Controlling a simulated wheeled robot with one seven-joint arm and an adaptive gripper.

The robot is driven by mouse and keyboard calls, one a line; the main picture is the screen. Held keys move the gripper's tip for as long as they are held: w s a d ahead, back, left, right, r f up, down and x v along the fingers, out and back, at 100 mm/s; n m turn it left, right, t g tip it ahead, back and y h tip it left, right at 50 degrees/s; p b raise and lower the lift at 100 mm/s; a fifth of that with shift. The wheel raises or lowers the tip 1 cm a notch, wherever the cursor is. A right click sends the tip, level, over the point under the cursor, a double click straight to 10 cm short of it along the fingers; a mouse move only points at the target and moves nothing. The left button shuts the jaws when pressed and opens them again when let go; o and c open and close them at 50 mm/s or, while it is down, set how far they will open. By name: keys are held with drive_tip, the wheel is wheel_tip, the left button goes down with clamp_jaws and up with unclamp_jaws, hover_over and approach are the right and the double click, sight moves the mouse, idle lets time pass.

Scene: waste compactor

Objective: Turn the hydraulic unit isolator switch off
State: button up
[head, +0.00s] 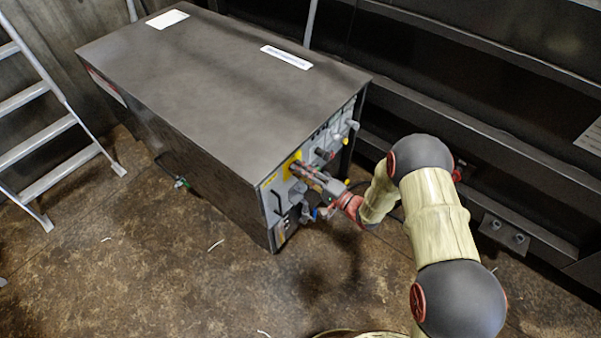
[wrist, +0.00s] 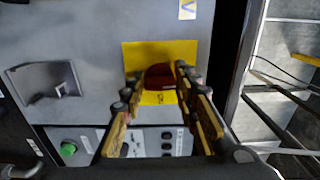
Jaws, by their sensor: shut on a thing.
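The hydraulic unit (head: 215,85) is a large dark grey box, with its control panel on the right-hand end. The isolator switch is a dark red knob (wrist: 160,74) on a yellow plate (wrist: 140,54), which shows as a yellow patch (head: 291,162) in the head view. My gripper (head: 301,170) reaches the panel from the right. In the wrist view my gripper (wrist: 157,80) has one finger on each side of the red knob and is shut on it. The fingers hide part of the knob and the plate's lower part, so I cannot tell the knob's exact angle.
A recessed latch (wrist: 45,82) and a green button (wrist: 68,149) are on the panel near the switch. Several other knobs and fittings (head: 323,154) stick out beside my gripper. A ladder (head: 55,130) stands at the left. The floor (head: 150,265) in front is mostly clear.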

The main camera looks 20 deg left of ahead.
drive_tip(key=shift+f, duration=0.1)
drive_tip(key=o, duration=1.1)
drive_tip(key=v, duration=1.2)
drive_tip(key=shift+s, duration=0.1)
